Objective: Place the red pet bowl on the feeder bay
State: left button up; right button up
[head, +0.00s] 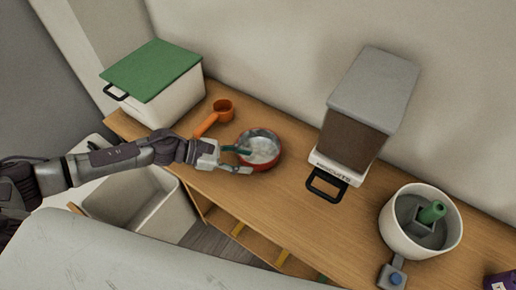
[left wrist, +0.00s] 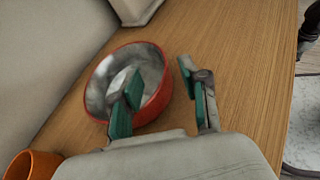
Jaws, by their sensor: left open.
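The red pet bowl (head: 262,146), with a grey metallic inside, sits upright on the wooden counter. My left gripper (head: 248,161) reaches in from the left at the bowl's near left side, jaws apart. In the left wrist view, one green-padded finger of my gripper (left wrist: 158,68) overlaps the inside of the bowl (left wrist: 153,62) and the other is outside its wall. Contact with the wall cannot be told. A dispenser (head: 356,125) with a grey lid, brown body and black front handle stands to the right. I cannot tell which part is the feeder bay. My right gripper is out of view.
An orange scoop (head: 222,108) lies just behind the left arm. A green-lidded white bin (head: 175,100) stands at the back left. A white round container (head: 397,238) with a green knob is at the right. Bare counter lies between bowl and dispenser.

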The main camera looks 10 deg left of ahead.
aim_at(268, 164)
pick_arm(q)
jog(key=shift+w+d+f, duration=0.1)
jog(key=shift+w+d, duration=0.1)
jog(key=shift+d, duration=0.35)
jog(key=p+x, duration=0.1)
jog(key=x, duration=0.2)
jog(key=shift+w+d+f+p, duration=0.1)
jog(key=shift+d+f+p, duration=0.1)
jog(key=shift+d+p, duration=0.1)
jog(key=shift+w+d+f, duration=0.15)
jog(key=shift+d+f, duration=0.05)
jog(key=shift+d, duration=0.05)
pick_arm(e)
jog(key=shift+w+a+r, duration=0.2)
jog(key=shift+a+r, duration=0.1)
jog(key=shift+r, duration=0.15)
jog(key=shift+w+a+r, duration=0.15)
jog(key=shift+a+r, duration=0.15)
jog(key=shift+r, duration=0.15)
pick_arm(q)
jog(key=shift+c, duration=0.2)
jog(key=c, duration=0.8)
grip_shut()
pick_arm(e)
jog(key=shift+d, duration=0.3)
